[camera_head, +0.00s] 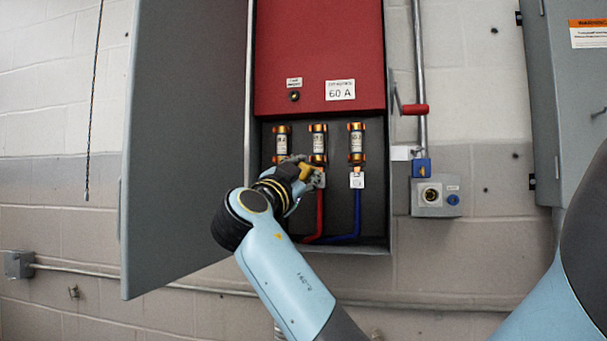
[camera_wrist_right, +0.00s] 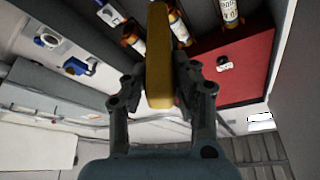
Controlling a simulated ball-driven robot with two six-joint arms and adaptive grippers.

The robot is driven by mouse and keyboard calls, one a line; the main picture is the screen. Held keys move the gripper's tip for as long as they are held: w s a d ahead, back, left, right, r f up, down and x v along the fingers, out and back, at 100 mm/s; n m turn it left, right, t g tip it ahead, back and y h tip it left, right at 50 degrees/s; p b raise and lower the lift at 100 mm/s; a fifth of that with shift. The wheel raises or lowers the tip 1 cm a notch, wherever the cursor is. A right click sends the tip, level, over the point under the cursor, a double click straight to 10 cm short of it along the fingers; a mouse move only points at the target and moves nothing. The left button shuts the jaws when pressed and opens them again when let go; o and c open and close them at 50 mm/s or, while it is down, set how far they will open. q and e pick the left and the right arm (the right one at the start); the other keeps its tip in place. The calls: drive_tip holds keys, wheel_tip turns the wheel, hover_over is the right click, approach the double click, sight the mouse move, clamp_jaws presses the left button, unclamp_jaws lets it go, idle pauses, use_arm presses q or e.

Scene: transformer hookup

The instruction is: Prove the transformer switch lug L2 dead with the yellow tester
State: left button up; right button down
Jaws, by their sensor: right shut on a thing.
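The yellow tester (camera_head: 306,172) is held in my right gripper (camera_head: 297,173) in front of the middle lug position in the open switch box. In the right wrist view the tester (camera_wrist_right: 159,55) stands upright between the two fingers (camera_wrist_right: 160,88), which are shut on it. The middle fuse (camera_head: 318,143) is just above the tester, and a red cable (camera_head: 320,212) runs down below. The tester's tip overlaps the middle lug area; I cannot tell whether it touches. The lug markings are too small to read. The left lug is hidden behind my gripper. My left gripper is not in view.
The grey door (camera_head: 185,140) stands open at left. A red cover (camera_head: 320,60) labelled 60 A is above the fuses. The right fuse (camera_head: 356,143) has a blue cable (camera_head: 356,215). A red handle (camera_head: 415,109) and a socket box (camera_head: 433,198) are at the right.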

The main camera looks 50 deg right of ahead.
drive_tip(key=shift+s+a+f+b, duration=0.1)
drive_tip(key=shift+s+a+b, duration=0.1)
drive_tip(key=shift+a+b, duration=0.15)
drive_tip(key=s+a+b, duration=0.3)
drive_tip(key=a, duration=0.2)
drive_tip(key=shift+a, duration=0.25)
drive_tip(key=shift+w, duration=0.1)
